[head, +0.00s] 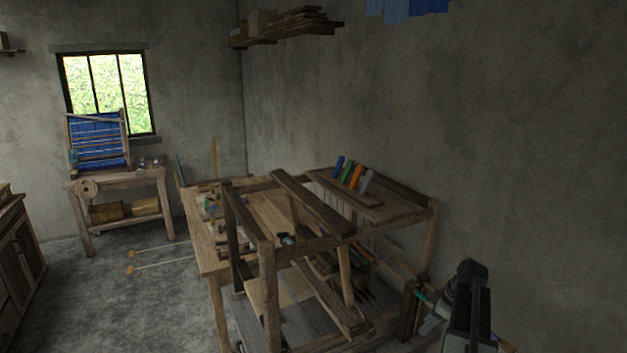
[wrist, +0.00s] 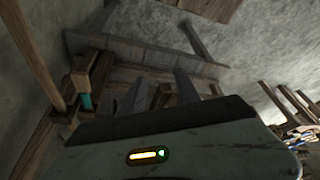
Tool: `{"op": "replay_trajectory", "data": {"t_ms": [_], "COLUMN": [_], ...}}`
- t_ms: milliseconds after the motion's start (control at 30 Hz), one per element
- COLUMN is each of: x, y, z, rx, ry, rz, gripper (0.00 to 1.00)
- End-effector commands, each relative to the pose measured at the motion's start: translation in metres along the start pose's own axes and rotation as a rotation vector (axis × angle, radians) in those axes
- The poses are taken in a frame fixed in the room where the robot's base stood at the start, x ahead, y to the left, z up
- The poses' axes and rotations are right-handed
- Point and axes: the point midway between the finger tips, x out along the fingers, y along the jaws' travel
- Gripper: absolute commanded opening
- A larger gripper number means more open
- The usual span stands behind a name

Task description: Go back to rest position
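The wooden handloom (head: 265,250) stands in the middle of the head view, with dark upper beams and lighter posts. My arm is at the lower right of that view, beside the loom's right end, and its gripper is hard to make out there. In the wrist view my gripper (wrist: 158,90) shows two dark fingers standing apart with nothing held between them. Wooden beams (wrist: 150,60) lie beyond the fingers. A small teal piece (wrist: 86,101) is at the left, beside a wooden block; it also shows in the head view (head: 421,296).
A side table (head: 115,178) with a small blue loom (head: 98,142) is under the window. A dark cabinet (head: 18,260) is at the left edge. The floor at the left front is mostly clear.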

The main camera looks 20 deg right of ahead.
Motion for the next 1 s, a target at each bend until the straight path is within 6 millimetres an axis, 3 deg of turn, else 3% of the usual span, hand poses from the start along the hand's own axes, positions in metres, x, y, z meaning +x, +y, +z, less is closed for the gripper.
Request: {"op": "replay_trajectory", "data": {"t_ms": [33,200,300,433,600,733,800,1000], "x": [0.025,0.086,0.117,0.146,0.17,0.177,0.172,0.164], "y": [-0.022,-0.106,-0.168,-0.246,-0.333,-0.388,-0.393,-0.387], "z": [-0.038,-0.144,-0.195,-0.238,-0.262,-0.26,-0.25,-0.229], "rx": [-0.063,-0.2,-0.245,-0.256,-0.202,-0.062,0.064,0.411], "ry": [-0.009,-0.059,-0.1,-0.157,-0.234,-0.299,-0.326,-0.361], "rz": [-0.026,-0.097,-0.13,-0.15,-0.138,-0.084,-0.039,0.074], "gripper": [0.39,0.39,0.39,0.39,0.39,0.39,0.39,0.39]}}
